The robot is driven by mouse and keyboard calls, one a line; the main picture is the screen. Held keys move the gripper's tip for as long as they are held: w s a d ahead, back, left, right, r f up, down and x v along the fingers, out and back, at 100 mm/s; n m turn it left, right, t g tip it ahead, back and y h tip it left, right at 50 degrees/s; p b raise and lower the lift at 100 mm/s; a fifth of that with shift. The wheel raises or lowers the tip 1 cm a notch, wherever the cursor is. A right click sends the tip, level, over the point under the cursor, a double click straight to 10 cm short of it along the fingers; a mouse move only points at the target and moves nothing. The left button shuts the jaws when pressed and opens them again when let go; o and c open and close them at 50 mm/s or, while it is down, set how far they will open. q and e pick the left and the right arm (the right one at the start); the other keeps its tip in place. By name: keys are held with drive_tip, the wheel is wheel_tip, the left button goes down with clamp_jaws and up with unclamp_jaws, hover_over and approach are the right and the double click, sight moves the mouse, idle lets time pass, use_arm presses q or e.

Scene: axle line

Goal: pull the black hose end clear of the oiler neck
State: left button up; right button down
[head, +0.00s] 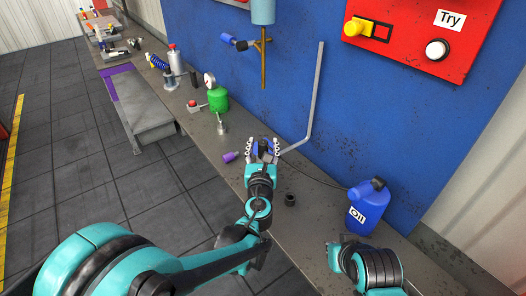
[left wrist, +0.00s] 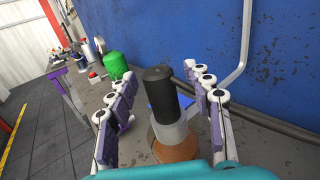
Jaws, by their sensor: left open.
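The black hose end (left wrist: 158,88) stands upright in the left wrist view. It sits on a grey collar, the oiler neck (left wrist: 170,132), above a brown-orange base (left wrist: 177,152). My left gripper (left wrist: 158,74) is open, with its white and purple fingers on either side of the hose end; I see gaps between them and it. In the head view my left gripper (head: 263,148) is over the bench near the blue wall and hides most of the oiler. My right gripper (head: 335,256) is at the lower right, partly hidden by its arm; its fingers are unclear.
A blue oil can (head: 368,208) stands to the right, with a thin dark line along the wall. A black cap-like piece (head: 290,200) and a purple piece (head: 230,157) lie nearby. A bent grey pipe (head: 317,95) runs down the wall. A green canister (head: 218,99) stands farther left.

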use_arm(q)
drive_tip(key=shift+c, duration=0.3)
clamp_jaws()
